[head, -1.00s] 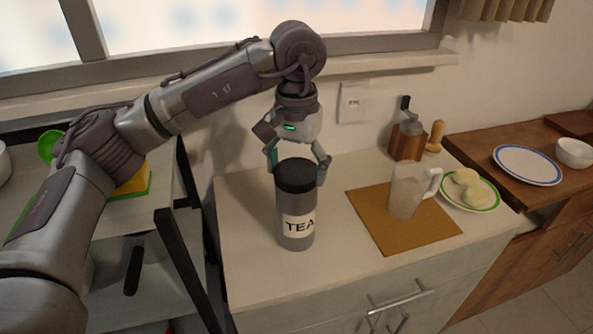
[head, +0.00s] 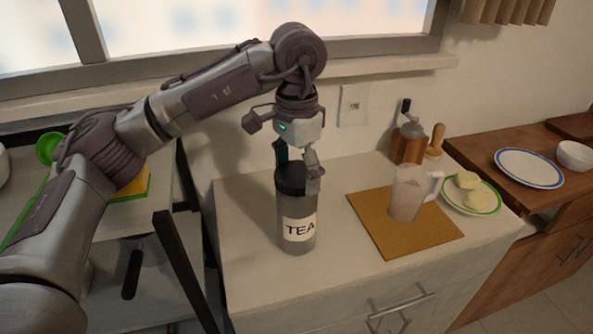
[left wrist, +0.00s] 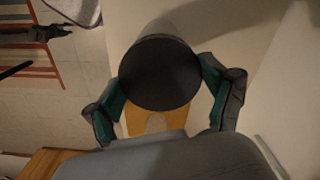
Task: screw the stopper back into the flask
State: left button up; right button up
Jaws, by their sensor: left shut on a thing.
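The flask (head: 297,225) is a grey cylinder with a white TEA label, upright near the front left of the counter. Its black stopper (head: 290,177) sits at the flask's mouth with no clear gap; whether it is threaded in, I cannot tell. My left gripper (head: 298,180) points down from above, its fingers shut on the stopper's sides.
Right of the flask, a jug (head: 408,193) stands on a brown mat (head: 385,238). Behind are a grinder (head: 409,143) and a plate with pale pieces (head: 488,208). A dark-framed shelf stands left of the counter. The counter in front of the flask is clear.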

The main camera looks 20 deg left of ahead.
pick_arm(q)
jog(key=shift+m, duration=1.2)
jog(key=o, duration=1)
